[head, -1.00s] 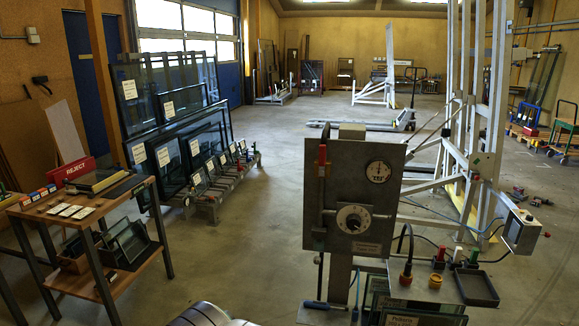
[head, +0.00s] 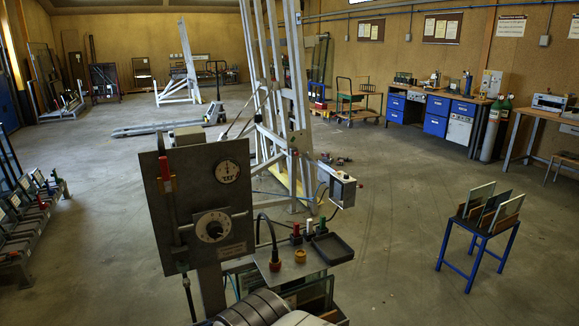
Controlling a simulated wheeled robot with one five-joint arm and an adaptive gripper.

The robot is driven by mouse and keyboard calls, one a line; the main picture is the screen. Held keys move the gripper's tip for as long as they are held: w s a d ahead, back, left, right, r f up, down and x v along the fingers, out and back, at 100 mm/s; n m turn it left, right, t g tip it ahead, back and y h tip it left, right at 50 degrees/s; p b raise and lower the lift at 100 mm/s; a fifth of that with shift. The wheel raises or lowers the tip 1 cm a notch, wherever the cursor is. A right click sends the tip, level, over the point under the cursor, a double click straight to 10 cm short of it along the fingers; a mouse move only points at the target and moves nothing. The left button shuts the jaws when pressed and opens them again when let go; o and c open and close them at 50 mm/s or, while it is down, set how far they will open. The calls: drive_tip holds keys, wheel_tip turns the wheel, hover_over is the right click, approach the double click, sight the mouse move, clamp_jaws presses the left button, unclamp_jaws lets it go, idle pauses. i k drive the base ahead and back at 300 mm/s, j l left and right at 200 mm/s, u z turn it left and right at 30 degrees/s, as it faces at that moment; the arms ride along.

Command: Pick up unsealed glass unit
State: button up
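Small glass panes (head: 495,211) stand upright in a small blue-legged stand (head: 462,253) at the right of the head view. More glass panes (head: 316,292) stand low under the grey control panel, partly hidden. At the left edge, glass units lean on a low rack (head: 22,243), cut off by the frame. I cannot tell which glass unit is unsealed. My gripper is not in view; a rounded grey part at the bottom centre looks like part of my arm.
The control panel (head: 198,205) with dial and gauge stands close in front, with a small dark tray (head: 332,248) beside it. A tall grey frame (head: 270,110) rises behind. Blue-drawered benches (head: 436,122) line the right wall. Floor between panel and blue stand is clear.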

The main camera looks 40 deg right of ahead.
sight(476, 197)
drive_tip(key=z, duration=2.7)
drive_tip(key=i+l+z, duration=0.25)
drive_tip(key=i+z, duration=0.2)
drive_tip(key=i, duration=0.35)
drive_tip(key=i+z, duration=0.45)
drive_tip(key=i, duration=2.1)
drive_tip(key=i+u, duration=0.15)
drive_tip(key=i, duration=0.7)
drive_tip(key=i+l+u, duration=0.2)
drive_tip(key=i, duration=0.65)
